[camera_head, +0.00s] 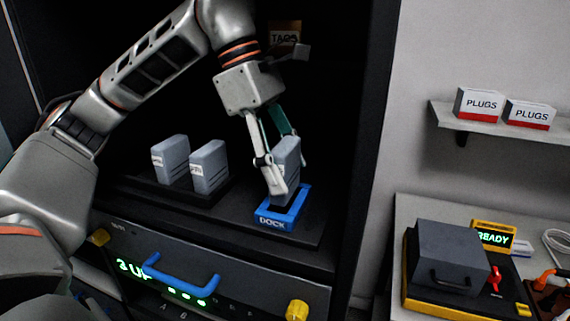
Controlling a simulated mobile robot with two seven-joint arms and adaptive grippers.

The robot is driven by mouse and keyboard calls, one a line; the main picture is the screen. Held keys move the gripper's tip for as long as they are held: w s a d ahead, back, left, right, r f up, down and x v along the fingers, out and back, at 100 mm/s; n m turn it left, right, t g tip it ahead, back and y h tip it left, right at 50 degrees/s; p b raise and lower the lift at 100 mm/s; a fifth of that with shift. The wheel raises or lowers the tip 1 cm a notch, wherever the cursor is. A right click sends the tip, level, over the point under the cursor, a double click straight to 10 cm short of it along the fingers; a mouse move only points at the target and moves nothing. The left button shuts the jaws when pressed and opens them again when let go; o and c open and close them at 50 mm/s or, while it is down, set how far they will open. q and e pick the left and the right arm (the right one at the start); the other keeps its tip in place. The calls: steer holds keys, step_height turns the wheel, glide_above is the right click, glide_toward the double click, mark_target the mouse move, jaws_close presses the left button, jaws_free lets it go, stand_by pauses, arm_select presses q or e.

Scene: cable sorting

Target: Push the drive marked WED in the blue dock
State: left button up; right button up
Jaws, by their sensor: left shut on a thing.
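A grey drive (287,160) stands upright at the blue dock (279,215), which is marked DOCK on its front. My left gripper (280,176) is shut on this drive from above. The drive's lower end is at the dock's opening; I cannot tell how deep it sits. Its label is hidden from me. Two more grey drives, one at the left (171,158) and one beside it (209,166), stand upright in a black rack, with white labels too small to read. My right gripper is not in view.
A panel with a blue handle (181,281), green display and yellow knob (297,310) is below the shelf. A box marked TAGS (284,36) is behind my arm. At right are a grey-lidded device (450,257), a READY display (493,236) and PLUGS boxes (479,104).

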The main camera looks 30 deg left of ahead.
mark_target(286, 144)
arm_select(q)
steer(key=shift+f, duration=1.35)
stand_by(1.5)
steer(key=o, duration=1.4)
steer(key=o, duration=0.4)
steer(key=shift+o, duration=0.2)
steer(key=shift+r, duration=3.5)
